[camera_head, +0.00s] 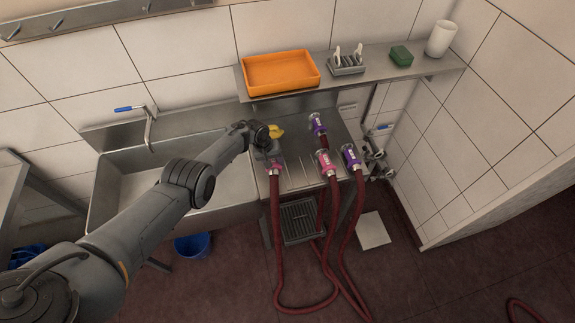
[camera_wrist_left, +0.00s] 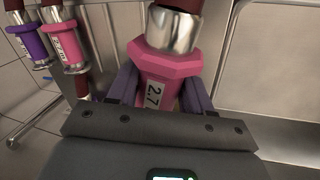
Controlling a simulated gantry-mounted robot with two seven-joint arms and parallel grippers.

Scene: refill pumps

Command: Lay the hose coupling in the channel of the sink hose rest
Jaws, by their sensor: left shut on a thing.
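My left gripper (camera_head: 272,158) is over the left part of the steel drainboard, just right of the sink basin. It is shut on a pink hose coupling (camera_head: 274,169) with a metal collar and a dark red hose hanging over the front edge. In the left wrist view the coupling (camera_wrist_left: 160,75) sits between the two fingers, with a label reading 2.7. The hose rest's channel cannot be made out clearly; the gripper and arm cover part of that area. A small yellow thing (camera_head: 276,131) shows just behind the gripper. My right gripper is not in view.
Another pink coupling (camera_head: 326,163) and two purple couplings (camera_head: 351,156) (camera_head: 317,124) are on the right side of the drainboard, with red hoses. A shelf above holds an orange tray (camera_head: 280,72). The sink basin (camera_head: 140,190) lies left.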

